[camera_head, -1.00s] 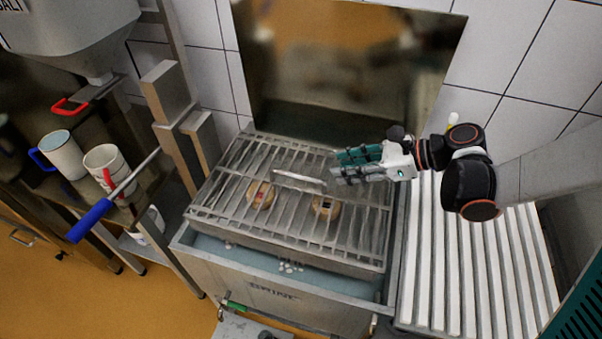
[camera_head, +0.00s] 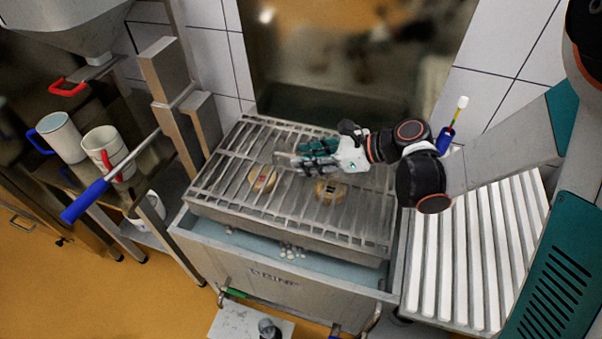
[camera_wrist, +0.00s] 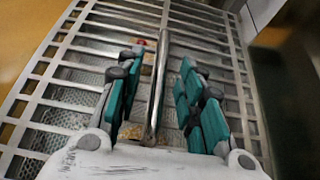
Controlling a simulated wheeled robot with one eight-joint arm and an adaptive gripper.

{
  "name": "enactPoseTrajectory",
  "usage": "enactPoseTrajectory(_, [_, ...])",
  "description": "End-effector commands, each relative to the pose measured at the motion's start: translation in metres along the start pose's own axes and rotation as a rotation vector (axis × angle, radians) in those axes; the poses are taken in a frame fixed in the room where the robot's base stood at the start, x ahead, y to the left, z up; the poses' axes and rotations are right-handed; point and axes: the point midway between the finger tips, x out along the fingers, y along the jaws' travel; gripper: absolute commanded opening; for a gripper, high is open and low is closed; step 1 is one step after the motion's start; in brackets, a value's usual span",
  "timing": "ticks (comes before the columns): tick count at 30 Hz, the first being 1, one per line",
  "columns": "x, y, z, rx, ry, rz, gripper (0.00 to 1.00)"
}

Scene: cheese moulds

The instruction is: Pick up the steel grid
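The steel grid (camera_head: 222,183) lies over the top of the brine tank, a slatted metal frame with a raised bar handle near its middle. In the wrist view the grid (camera_wrist: 215,33) fills most of the picture, and the handle (camera_wrist: 161,75) runs between my fingers. My gripper (camera_head: 298,160) is at the handle, over the grid's middle. In the wrist view my gripper (camera_wrist: 153,82) is open, with a teal finger on each side of the handle and gaps to both. The near end of the handle is close to my palm.
Two round cheeses, the left one (camera_head: 262,179) and the right one (camera_head: 331,191), show beneath the slats. The brine tank (camera_head: 290,283) holds bluish liquid. A white slatted rack (camera_head: 450,265) stands at the right. Mugs (camera_head: 60,137) and a blue-handled lever (camera_head: 85,201) are at the left.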

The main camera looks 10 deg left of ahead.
Motion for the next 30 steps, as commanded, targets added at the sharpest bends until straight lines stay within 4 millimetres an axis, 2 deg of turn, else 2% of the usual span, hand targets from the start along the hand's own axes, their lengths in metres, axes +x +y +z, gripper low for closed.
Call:
enactPoseTrajectory(1, [0.010, 0.001, -0.003, -0.002, 0.000, 0.002, 0.35])
enactPoseTrajectory(4, [0.022, 0.001, -0.002, -0.002, 0.000, 0.002, 0.35])
enactPoseTrajectory(11, [0.024, 0.000, -0.001, 0.000, 0.000, -0.001, 0.35])
enactPoseTrajectory(12, [0.024, 0.000, 0.000, 0.000, 0.000, -0.001, 0.32])
enactPoseTrajectory(16, [0.023, 0.000, -0.001, -0.001, 0.000, -0.001, 0.03])
enactPoseTrajectory(17, [0.023, 0.000, -0.001, -0.001, 0.000, -0.001, 0.00])
enactPoseTrajectory(30, [0.023, 0.000, 0.001, 0.000, -0.002, -0.001, 0.00])
